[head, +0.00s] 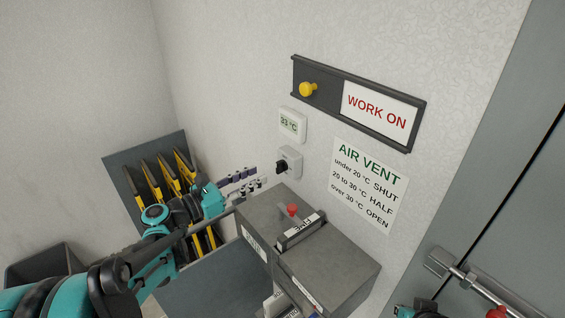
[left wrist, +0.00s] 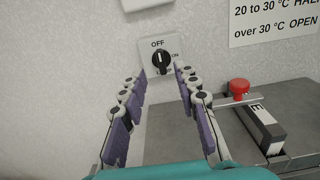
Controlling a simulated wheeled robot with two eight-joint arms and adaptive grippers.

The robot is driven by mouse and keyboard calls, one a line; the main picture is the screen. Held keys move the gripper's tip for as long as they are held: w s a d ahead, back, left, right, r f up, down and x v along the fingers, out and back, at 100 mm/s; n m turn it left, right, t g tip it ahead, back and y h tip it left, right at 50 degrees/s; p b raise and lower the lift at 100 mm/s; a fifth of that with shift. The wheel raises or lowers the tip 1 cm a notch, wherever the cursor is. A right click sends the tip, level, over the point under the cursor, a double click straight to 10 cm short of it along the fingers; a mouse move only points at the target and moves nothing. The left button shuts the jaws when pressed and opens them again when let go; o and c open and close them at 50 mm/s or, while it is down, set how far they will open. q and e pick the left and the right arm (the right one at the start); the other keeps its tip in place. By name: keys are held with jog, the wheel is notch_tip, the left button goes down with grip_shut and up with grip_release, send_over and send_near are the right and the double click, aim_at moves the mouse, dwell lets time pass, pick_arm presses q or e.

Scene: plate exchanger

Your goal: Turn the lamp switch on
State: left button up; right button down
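The lamp switch is a black rotary knob on a white wall plate (head: 290,160), below the thermostat. In the left wrist view the knob (left wrist: 161,61) stands near upright, its white mark toward the OFF label; ON is at its right. My left gripper (head: 256,177) is open and empty, just left of the switch in the head view. In the left wrist view its two fingers (left wrist: 160,76) are spread, with the knob ahead between their tips; contact is not visible. My right gripper's fingers are not in view; a teal part shows at the bottom right of the head view.
A grey box (head: 335,262) with a red button (head: 292,209) stands below and right of the switch. A WORK ON sign (head: 380,112) with a yellow knob (head: 308,89) and an AIR VENT notice (head: 366,185) are on the wall. A rack (head: 125,160) with yellow-edged plates is behind my left arm.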

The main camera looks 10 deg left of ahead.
aim_at(280, 167)
pick_arm(q)
jog(key=x, duration=0.6)
jog(key=shift+w+d, duration=0.2)
jog(key=shift+w, duration=0.05)
jog(key=shift+r, duration=0.1)
grip_shut()
